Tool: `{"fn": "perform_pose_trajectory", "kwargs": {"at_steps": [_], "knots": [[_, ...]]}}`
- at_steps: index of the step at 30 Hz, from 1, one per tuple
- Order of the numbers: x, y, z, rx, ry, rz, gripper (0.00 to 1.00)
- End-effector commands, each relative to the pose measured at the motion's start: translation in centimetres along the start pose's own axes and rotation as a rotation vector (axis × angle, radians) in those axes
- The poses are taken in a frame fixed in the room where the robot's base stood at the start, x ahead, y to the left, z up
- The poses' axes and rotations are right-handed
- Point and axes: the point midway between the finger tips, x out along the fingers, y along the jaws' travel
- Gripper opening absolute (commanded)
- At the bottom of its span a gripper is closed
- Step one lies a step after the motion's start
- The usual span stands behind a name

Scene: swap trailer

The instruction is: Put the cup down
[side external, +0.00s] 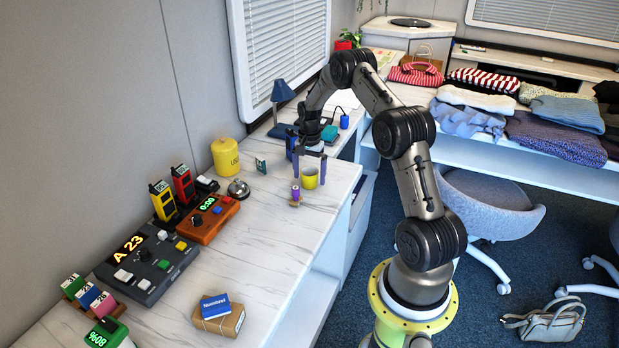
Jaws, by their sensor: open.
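A yellow cup (309,180) stands upright on the white marbled counter (262,244), near its right edge. My gripper (308,172) is above and around the cup, pointing down, with its blue fingers apart. One finger shows to the left of the cup and the other to its right. The cup's base appears to rest on the counter. From this one view I cannot tell whether the fingers touch the cup.
A small purple can (295,192) stands close in front of the cup. A silver bell (238,188), a yellow canister (226,157) and an orange device (207,218) stand to the left. A blue box on a brown package (219,315) lies nearer. The counter between is clear.

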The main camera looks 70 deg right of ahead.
Motion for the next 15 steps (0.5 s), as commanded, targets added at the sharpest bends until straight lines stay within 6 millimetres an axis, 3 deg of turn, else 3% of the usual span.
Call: {"fn": "perform_pose_trajectory", "kwargs": {"at_steps": [9, 15], "knots": [[-6.5, 0.0, 0.0, 0.000, 0.003, -0.003, 1.00], [-9.6, 0.0, 0.0, 0.000, 0.002, -0.002, 1.00]]}}
